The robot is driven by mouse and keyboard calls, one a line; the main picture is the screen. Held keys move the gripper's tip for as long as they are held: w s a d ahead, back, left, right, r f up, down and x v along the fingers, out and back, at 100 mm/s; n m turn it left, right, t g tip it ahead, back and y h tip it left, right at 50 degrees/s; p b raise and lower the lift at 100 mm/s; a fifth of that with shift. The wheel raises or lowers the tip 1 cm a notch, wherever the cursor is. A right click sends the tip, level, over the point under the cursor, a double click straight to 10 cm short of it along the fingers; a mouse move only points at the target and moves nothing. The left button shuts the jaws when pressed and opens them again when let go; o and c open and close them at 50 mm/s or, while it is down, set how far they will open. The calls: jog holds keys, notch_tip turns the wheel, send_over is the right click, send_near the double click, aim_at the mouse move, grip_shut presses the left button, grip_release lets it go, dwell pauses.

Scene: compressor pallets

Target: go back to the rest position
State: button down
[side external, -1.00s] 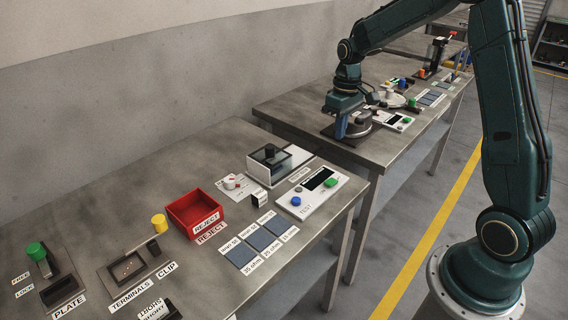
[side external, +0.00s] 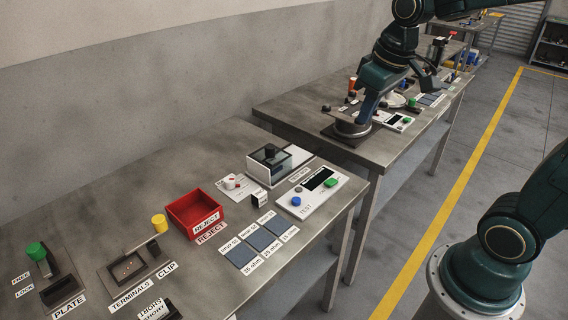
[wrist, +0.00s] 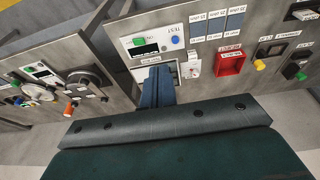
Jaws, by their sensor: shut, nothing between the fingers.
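My gripper (side external: 366,108) is over the far bench in the side external view, with its blue fingers pointing down in front of a round grey fixture (side external: 347,128). In the wrist view the two blue fingers (wrist: 157,86) lie together, shut and empty. I cannot tell the exact gap between the fingertips and the fixture.
The near bench holds a red reject bin (side external: 190,213), a clear-lidded box (side external: 270,160), a test panel (side external: 313,190) and labelled fixtures. The far bench (side external: 290,105) carries more panels and knobs. A floor aisle with a yellow line (side external: 430,245) runs alongside.

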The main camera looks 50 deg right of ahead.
jog(key=s+a+r+t, duration=0.1)
jog(key=s+a, duration=0.3)
jog(key=s, duration=0.7)
jog(key=shift+a+r+t, duration=0.2)
jog(key=shift+r+t, duration=0.05)
jog(key=shift+t, duration=0.45)
jog(key=c, duration=2.1)
grip_release()
jog(key=shift+s+a+f, duration=0.15)
jog(key=shift+s+f, duration=0.05)
jog(key=shift+s, duration=0.5)
